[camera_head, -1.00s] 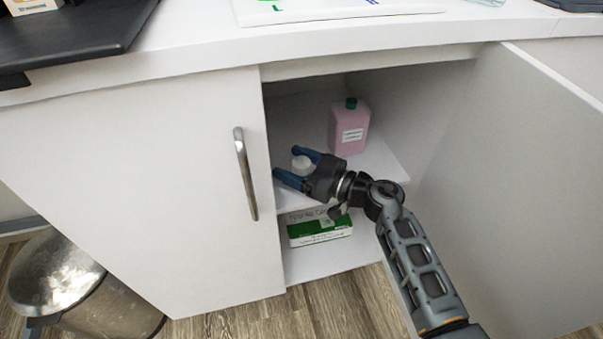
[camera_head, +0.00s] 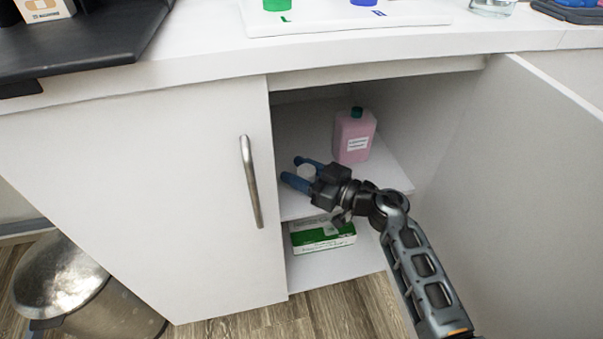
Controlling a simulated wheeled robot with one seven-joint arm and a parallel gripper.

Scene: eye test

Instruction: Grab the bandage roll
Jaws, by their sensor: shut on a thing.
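The bandage roll (camera_head: 307,172) is a small whitish roll inside the open cabinet, over the upper shelf (camera_head: 291,206). My gripper (camera_head: 297,172) reaches in from the right, and its two blue fingers are shut on the roll, one on the far side and one on the near side. The gripper covers part of the roll. I cannot tell whether the roll still touches the shelf.
A pink bottle (camera_head: 354,138) with a green cap stands on the shelf behind my gripper. A green and white box (camera_head: 322,236) lies on the lower shelf. The right door (camera_head: 520,200) is open beside my arm; the left door (camera_head: 150,200) is shut. A metal bin (camera_head: 70,285) stands at lower left.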

